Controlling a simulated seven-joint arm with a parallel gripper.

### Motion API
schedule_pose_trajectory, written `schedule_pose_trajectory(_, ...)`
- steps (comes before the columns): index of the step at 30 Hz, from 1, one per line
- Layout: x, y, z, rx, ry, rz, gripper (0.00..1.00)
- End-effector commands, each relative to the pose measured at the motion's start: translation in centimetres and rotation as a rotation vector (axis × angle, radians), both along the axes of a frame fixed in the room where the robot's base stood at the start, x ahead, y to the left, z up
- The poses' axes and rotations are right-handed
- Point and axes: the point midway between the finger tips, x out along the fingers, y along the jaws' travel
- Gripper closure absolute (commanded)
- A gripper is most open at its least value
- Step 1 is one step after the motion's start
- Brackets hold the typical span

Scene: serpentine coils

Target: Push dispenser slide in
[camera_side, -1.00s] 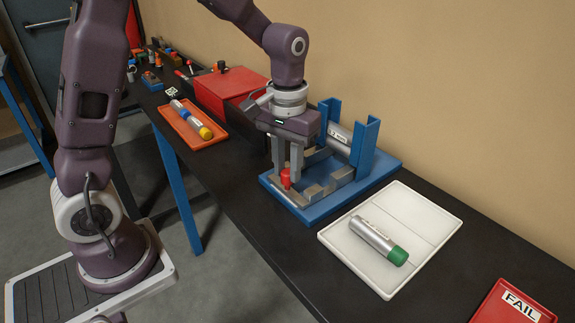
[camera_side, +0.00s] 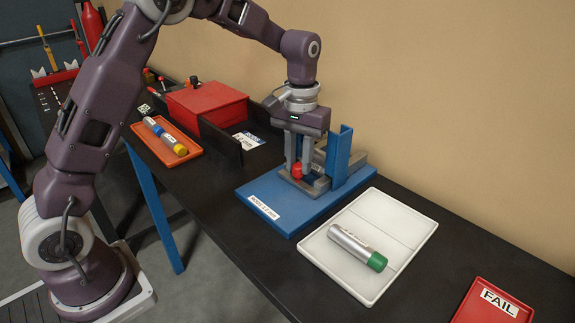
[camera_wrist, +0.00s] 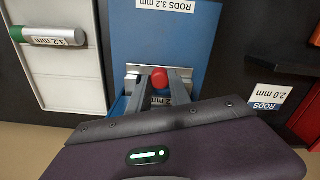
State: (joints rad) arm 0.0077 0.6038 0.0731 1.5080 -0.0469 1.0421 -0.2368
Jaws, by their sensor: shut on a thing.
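The dispenser has a blue base (camera_side: 270,203) labelled "RODS 3.2 mm" and a blue upright (camera_side: 338,155). Its grey metal slide (camera_side: 312,187) has a red knob (camera_side: 297,171); the knob also shows in the wrist view (camera_wrist: 159,77). My gripper (camera_side: 300,166) points down over the slide, with its fingers shut on the red knob, one on each side. The slide sits at the back of the base near the upright, and the front of the base is bare. The gripper hides part of the slide and the magazine behind it.
A white tray (camera_side: 402,213) to the right holds a silver rod tube with a green cap (camera_side: 358,247). An orange tray (camera_side: 152,151) at left holds tubes with blue and yellow ends. A red box (camera_side: 207,103) stands behind. A red FAIL tray (camera_side: 492,303) lies at front right.

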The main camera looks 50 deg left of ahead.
Motion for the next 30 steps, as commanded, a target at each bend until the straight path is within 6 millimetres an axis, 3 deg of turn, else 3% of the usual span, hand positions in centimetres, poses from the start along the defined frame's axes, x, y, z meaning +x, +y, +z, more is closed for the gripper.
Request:
schedule_pose_trajectory(7,0.6,0.0,0.2,0.0,-0.021,0.001,1.0)
schedule_pose_trajectory(8,0.6,0.0,0.2,0.0,-0.022,0.001,0.7)
schedule_pose_trajectory(10,0.5,0.0,0.1,-0.001,-0.02,0.001,0.56)
schedule_pose_trajectory(11,0.5,0.0,0.1,-0.001,-0.019,0.001,0.54)
schedule_pose_trajectory(20,0.4,0.0,0.3,-0.001,-0.014,0.0,0.54)
schedule_pose_trajectory(30,0.4,0.0,6.4,0.0,-0.018,0.001,0.54)
